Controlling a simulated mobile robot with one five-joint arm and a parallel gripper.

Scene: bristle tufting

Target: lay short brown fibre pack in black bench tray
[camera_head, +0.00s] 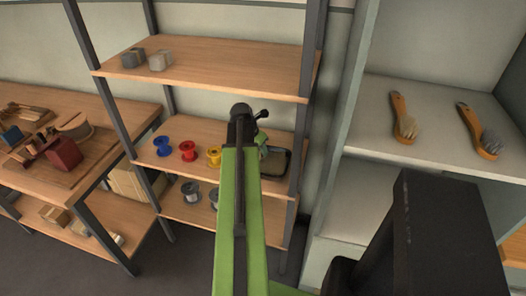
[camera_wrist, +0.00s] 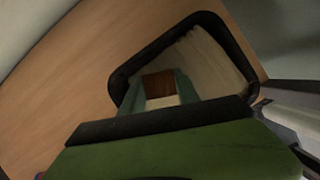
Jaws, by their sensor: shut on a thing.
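A black-rimmed tray (camera_wrist: 113,82) with a pale inside lies on a wooden shelf in the wrist view. It also shows in the head view (camera_head: 287,161), at the right end of the middle shelf, partly hidden by my arm. My gripper (camera_wrist: 160,88), with blue-green fingers, is shut on a small brown pack (camera_wrist: 158,82) with a pale band at its near end. The pack and fingertips overlap the tray's opening in the wrist view. I cannot tell whether the pack touches the tray's floor. In the head view my arm mostly hides the gripper (camera_head: 263,148) and the pack.
Blue (camera_head: 163,146), red (camera_head: 188,151) and yellow (camera_head: 214,156) spools stand left of my arm on the same shelf. Grey blocks (camera_head: 160,61) sit on the shelf above. A cabinet post (camera_head: 345,120) rises to the right, with two brushes (camera_head: 403,118) beyond it.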

